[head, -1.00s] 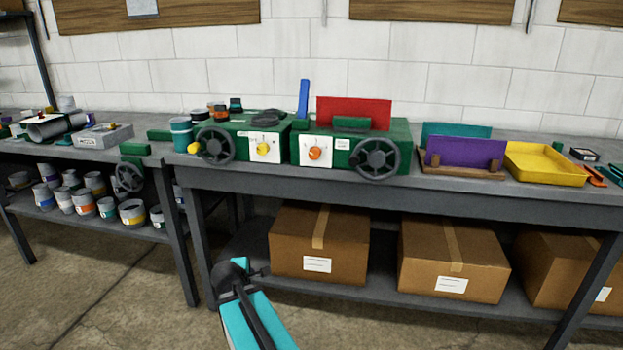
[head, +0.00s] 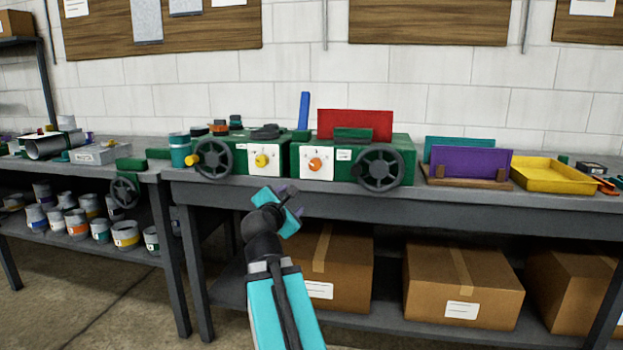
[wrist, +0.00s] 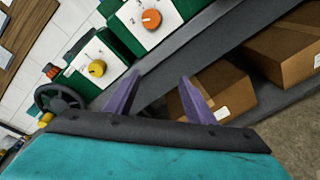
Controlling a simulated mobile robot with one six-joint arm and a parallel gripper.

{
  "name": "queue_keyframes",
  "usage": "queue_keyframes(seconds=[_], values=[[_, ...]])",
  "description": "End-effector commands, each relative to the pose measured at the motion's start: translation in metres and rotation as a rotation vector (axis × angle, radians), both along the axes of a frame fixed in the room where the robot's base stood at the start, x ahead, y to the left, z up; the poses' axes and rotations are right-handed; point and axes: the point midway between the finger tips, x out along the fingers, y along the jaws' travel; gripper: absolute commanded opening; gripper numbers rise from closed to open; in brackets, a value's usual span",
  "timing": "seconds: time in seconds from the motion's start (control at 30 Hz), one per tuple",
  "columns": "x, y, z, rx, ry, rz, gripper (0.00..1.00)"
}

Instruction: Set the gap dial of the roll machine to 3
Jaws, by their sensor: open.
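Two green machines stand side by side on the grey bench. The left machine (head: 225,160) has a yellow dial (head: 262,160) on a white plate and a handwheel at its left. The right machine (head: 398,143) has an orange dial (head: 315,165) on a white plate, a handwheel at its right and a red sheet on top. I cannot read the plates or tell which machine is the roll machine. My gripper (head: 292,203) is open and empty, in front of the bench edge, below the dials. The wrist view shows both fingers (wrist: 160,97) apart, with the yellow dial (wrist: 97,68) and orange dial (wrist: 151,19) beyond.
Handwheels (head: 380,167) stick out beside the dials. A purple sheet (head: 468,163) in a wooden rack and a yellow tray (head: 552,187) are at the right. Cardboard boxes (head: 460,308) fill the lower shelf. Cans sit under the left bench.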

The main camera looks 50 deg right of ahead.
Motion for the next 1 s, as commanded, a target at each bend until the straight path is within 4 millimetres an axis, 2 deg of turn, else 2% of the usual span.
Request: queue_keyframes(seconds=[0.13,0.3,0.47,1.0], values=[[-0.020,-0.009,0.034,-0.114,0.015,-0.016,0.49],[-0.034,-0.014,0.058,-0.186,0.031,-0.029,0.49],[-0.037,-0.015,0.064,-0.203,0.037,-0.032,0.49],[-0.035,-0.018,0.065,-0.200,0.035,-0.033,0.49]])
